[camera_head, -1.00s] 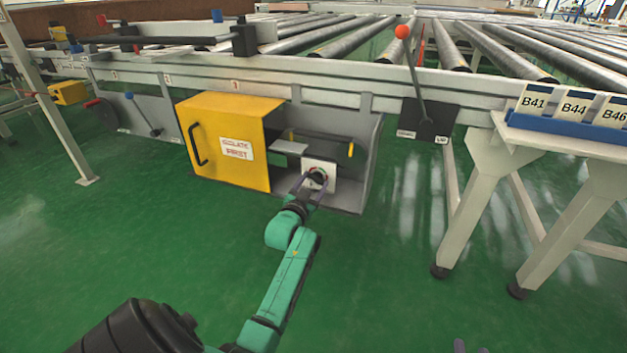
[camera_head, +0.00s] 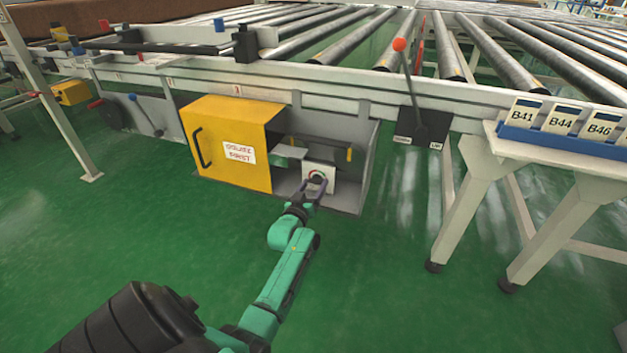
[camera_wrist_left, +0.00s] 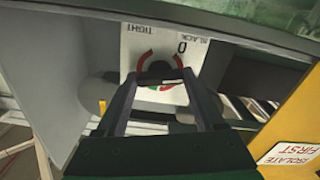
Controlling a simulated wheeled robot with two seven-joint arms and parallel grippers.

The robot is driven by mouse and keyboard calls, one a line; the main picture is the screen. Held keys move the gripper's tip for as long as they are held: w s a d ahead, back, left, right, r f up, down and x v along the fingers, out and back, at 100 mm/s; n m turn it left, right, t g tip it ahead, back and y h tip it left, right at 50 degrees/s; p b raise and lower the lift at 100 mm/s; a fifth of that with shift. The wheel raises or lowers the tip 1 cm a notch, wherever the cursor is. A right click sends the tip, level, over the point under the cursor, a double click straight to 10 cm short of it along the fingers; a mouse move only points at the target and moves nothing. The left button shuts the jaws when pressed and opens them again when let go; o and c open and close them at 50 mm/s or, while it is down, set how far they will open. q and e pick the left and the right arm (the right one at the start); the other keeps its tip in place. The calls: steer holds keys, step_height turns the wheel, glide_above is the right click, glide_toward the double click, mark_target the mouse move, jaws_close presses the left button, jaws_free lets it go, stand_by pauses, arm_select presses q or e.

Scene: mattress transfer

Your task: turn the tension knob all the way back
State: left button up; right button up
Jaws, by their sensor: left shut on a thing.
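The tension knob (camera_wrist_left: 160,70) is dark and round, on a white dial plate (camera_wrist_left: 136,42) with red and green arcs and the marks "TIGHT", "0" and "SLACK". In the head view the dial plate (camera_head: 319,170) stands inside an open cabinet under the roller table. My left gripper (camera_head: 314,182) reaches into the cabinet and is shut on the knob. In the left wrist view its two fingers (camera_wrist_left: 160,80) lie on either side of the knob and partly cover the dial. The knob's pointer is too small to read. My right gripper is not in view.
The yellow cabinet door (camera_head: 230,145), marked "ISOLATE FIRST", stands open left of the dial. Rollers (camera_head: 330,40) run above. An orange-tipped lever (camera_head: 400,45) and a blue rack of cards (camera_head: 565,143) are to the right. Green floor (camera_head: 390,260) is clear in front.

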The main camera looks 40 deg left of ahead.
arm_select(q)
steer(key=shift+n+p, duration=0.45)
steer(key=shift+n, duration=0.55)
steer(key=n+p, duration=0.1)
steer(key=n, duration=0.1)
steer(key=shift+n, duration=0.3)
steer(key=shift+n+p, duration=0.35)
steer(key=shift+n, duration=1.95)
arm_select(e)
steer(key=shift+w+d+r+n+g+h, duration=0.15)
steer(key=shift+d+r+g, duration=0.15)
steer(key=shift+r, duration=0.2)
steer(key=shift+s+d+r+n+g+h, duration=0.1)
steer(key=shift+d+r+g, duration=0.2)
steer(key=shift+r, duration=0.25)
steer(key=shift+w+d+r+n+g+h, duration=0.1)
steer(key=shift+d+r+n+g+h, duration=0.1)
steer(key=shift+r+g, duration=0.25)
arm_select(q)
steer(key=o, duration=1.4)
